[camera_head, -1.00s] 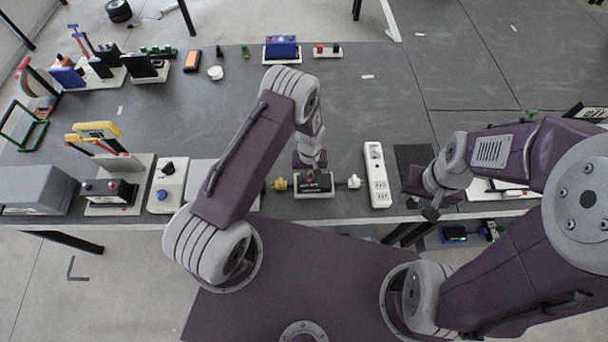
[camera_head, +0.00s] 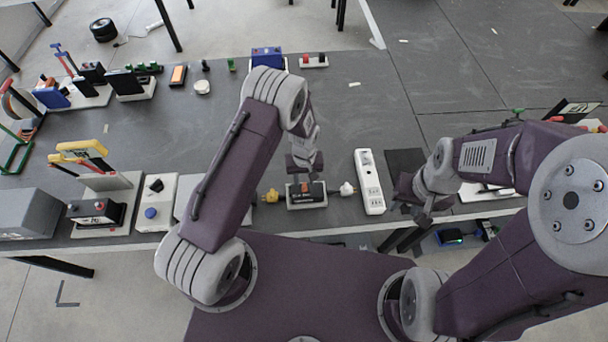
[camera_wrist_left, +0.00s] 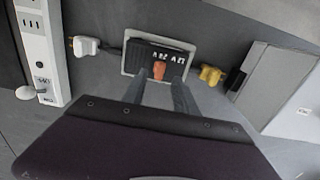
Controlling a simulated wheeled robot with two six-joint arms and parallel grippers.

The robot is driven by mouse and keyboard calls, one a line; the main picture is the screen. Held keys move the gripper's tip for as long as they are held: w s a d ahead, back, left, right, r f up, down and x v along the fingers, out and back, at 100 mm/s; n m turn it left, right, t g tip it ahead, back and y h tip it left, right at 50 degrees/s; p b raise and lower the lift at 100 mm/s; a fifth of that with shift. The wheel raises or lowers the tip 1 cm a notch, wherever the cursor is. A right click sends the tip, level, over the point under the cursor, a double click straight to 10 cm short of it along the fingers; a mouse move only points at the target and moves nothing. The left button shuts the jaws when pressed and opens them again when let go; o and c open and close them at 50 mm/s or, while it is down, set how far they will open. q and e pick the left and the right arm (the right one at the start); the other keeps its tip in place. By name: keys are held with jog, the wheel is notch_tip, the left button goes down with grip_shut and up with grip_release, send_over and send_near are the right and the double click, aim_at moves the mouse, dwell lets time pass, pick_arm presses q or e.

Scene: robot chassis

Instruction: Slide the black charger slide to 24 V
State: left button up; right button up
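The black charger (camera_head: 293,196) sits in a pale frame near the table's front edge. Its orange slide knob (camera_wrist_left: 159,69) stands up near the middle of its face in the left wrist view. In the head view my left gripper (camera_head: 304,166) partly hides the charger. My right gripper (camera_head: 424,214) is right of the power strip, its opening unclear.
A white plug (camera_wrist_left: 86,46) and a yellow plug (camera_wrist_left: 211,75) flank the charger. A white power strip (camera_head: 369,182) stands to its right. A switch panel with a blue button (camera_head: 151,213) is at left. The middle of the table behind is mostly clear.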

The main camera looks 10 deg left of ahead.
aim_at(304, 185)
pick_arm(q)
notch_tip(304, 185, up, 6)
jog(key=shift+s+f+b, duration=0.1)
jog(key=shift+f+b, duration=0.1)
jog(key=shift+b, duration=0.3)
